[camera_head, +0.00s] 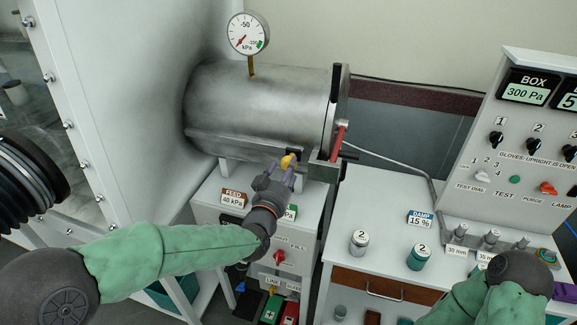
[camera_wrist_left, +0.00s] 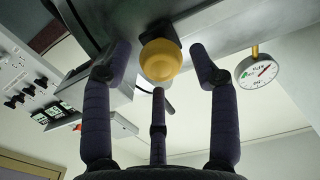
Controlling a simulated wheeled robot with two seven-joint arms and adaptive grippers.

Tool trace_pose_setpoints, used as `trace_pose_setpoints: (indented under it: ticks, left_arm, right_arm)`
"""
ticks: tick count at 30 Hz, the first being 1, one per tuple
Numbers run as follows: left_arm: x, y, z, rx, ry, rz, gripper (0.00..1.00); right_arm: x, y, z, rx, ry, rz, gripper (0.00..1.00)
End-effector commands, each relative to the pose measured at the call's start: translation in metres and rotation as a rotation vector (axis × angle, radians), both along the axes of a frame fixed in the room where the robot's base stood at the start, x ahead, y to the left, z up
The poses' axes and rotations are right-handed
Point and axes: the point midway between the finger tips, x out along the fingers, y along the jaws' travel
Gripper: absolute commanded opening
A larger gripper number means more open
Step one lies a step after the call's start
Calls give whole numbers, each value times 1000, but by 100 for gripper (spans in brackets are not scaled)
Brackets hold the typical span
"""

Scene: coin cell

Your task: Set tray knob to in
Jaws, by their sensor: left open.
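The tray knob is a round yellow knob (camera_head: 288,161) on the underside of the horizontal metal cylinder (camera_head: 260,105), near its right end. In the left wrist view the yellow knob (camera_wrist_left: 160,60) sits on a dark mount, between my spread fingers. My left gripper (camera_head: 281,176) is open, just below and in front of the knob. In the left wrist view the fingers (camera_wrist_left: 160,85) stand around the knob with gaps at the sides, and no contact shows. Of my right arm only a sleeve and a dark joint show at the lower right; its gripper is not in view.
A pressure gauge (camera_head: 248,33) stands on top of the cylinder. A red-handled lever (camera_head: 338,140) is at its right end. A cabinet with a FEED label (camera_head: 233,199) is below. A control panel (camera_head: 520,140) and a counter with jars (camera_head: 418,257) are to the right.

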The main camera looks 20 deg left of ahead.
Motion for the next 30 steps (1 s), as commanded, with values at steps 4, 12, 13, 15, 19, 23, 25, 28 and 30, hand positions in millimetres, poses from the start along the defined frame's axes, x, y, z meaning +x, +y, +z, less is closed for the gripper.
trace_pose_setpoints:
  ticks: [4, 12, 13, 15, 19, 23, 25, 28, 30]
  left_arm:
    - [18, -1, -1, 0, 1, 0, 60]
    - [30, -1, 0, 0, 0, 1, 60]
    - [30, -1, 0, 0, 0, 1, 60]
    - [30, -1, 0, 0, 0, 1, 60]
    - [30, -1, 0, 0, 0, 0, 57]
    - [29, -1, 0, 0, 0, 1, 20]
    - [29, -1, 0, 0, 1, 0, 0]
    - [29, -1, -1, 0, 2, 0, 0]
    - [29, -1, -1, 0, 3, 0, 0]
  right_arm:
    - [0, 0, -2, 0, 0, 0, 69]
    - [0, 0, -3, 0, 0, 0, 69]
    - [0, 0, -3, 0, 0, 0, 69]
    - [0, 0, -3, 0, 0, 0, 69]
    - [0, 0, -2, 0, 0, 0, 69]
    - [0, 0, -2, 0, 0, 0, 69]
    - [0, 0, -2, 0, 0, 0, 69]
    - [0, 0, -3, 0, 0, 0, 69]
    - [0, 0, -3, 0, 0, 0, 69]
